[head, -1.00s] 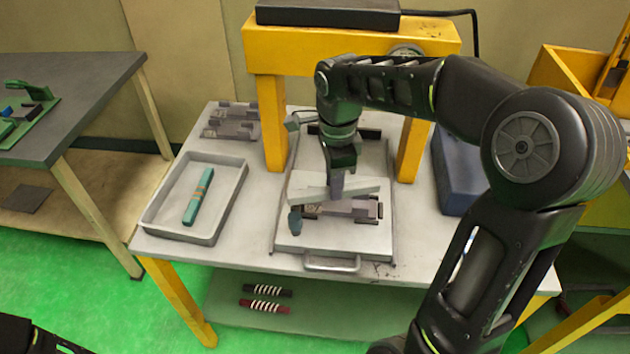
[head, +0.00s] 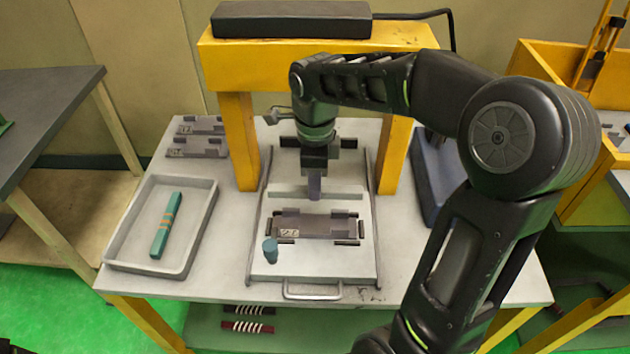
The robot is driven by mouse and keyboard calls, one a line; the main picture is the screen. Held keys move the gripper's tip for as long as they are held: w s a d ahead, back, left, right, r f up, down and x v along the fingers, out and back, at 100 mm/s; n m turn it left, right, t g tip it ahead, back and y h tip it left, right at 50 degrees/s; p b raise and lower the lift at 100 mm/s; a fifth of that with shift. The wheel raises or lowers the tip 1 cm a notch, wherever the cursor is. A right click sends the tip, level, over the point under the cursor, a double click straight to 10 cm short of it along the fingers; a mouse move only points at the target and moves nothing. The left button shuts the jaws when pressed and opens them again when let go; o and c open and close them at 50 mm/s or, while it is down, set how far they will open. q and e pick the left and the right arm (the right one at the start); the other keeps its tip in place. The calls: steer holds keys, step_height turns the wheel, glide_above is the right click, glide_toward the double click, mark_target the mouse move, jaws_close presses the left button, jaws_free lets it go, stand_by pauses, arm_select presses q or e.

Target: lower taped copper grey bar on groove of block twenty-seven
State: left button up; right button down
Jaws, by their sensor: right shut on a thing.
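A dark grey block (head: 330,225) with a small printed label lies on the light plate (head: 325,262) under the yellow press frame. My right gripper (head: 315,174) points down above the plate, behind the block. It is shut on a narrow grey-purple piece (head: 315,188), seen mostly from its end. Tape on this piece cannot be made out. My left gripper is out of view.
A blue-grey peg (head: 270,250) stands at the plate's front left. The press posts (head: 240,140) flank my right wrist. More grey blocks (head: 196,150) lie at the back left. Banded red and black bars (head: 248,327) rest on the lower shelf.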

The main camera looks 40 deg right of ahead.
step_height(320, 180, down, 4)
steer(key=b, duration=0.3)
steer(key=shift+f, duration=0.25)
steer(key=shift+f, duration=0.15)
stand_by(0.6)
steer(key=shift+f+b, duration=1.5)
steer(key=shift+f, duration=0.05)
steer(key=shift+f, duration=0.1)
steer(key=shift+f+b, duration=0.7)
steer(key=shift+f, duration=0.1)
